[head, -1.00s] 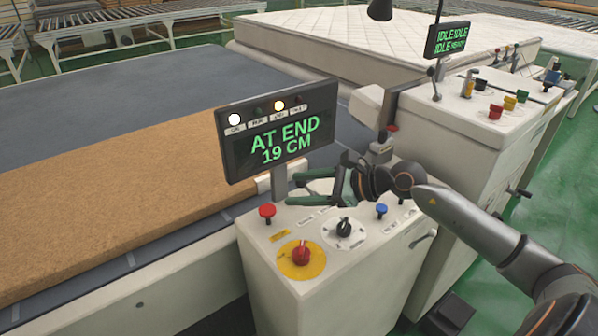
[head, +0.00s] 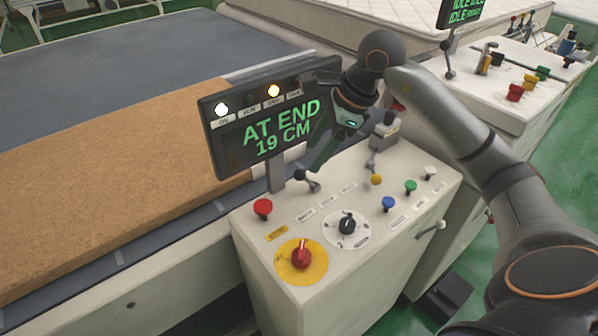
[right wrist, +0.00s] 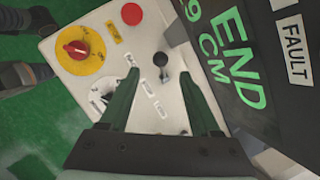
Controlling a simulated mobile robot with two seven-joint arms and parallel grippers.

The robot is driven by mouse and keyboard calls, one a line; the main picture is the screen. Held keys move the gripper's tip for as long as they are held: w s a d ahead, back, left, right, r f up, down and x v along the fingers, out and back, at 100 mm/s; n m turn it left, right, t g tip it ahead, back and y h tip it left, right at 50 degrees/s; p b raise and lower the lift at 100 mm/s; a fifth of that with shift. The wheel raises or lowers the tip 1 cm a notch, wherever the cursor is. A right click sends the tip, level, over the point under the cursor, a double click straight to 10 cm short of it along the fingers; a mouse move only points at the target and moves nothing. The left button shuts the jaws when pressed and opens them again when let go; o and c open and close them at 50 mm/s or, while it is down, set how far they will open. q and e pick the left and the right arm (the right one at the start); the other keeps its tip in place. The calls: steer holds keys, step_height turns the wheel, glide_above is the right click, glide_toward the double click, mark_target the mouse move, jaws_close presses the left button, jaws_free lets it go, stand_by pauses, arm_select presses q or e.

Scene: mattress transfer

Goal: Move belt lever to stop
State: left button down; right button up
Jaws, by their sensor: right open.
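A short lever with a black ball knob (head: 301,175) stands on the sloped white control panel (head: 375,240), just right of the display post; it tilts toward the left. It also shows in the right wrist view (right wrist: 160,59). Small labels lie along its right side, too blurred to read surely. My right gripper (head: 322,158) is above the lever, pointing down. In the right wrist view its green fingers (right wrist: 159,74) are open, with the black knob between and just beyond their tips. I cannot tell whether they touch it. My left gripper is not in view.
The display (head: 265,125) reads "AT END 19 CM", close beside my right gripper. A brown slab (head: 90,200) lies left.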

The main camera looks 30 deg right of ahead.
mark_target(302, 171)
steer(key=x, duration=0.8)
steer(key=shift+w+a+f+p, duration=0.1)
steer(key=shift+w+f+p, duration=0.15)
steer(key=shift+f+p, duration=0.1)
jaws_close()
stand_by(0.9)
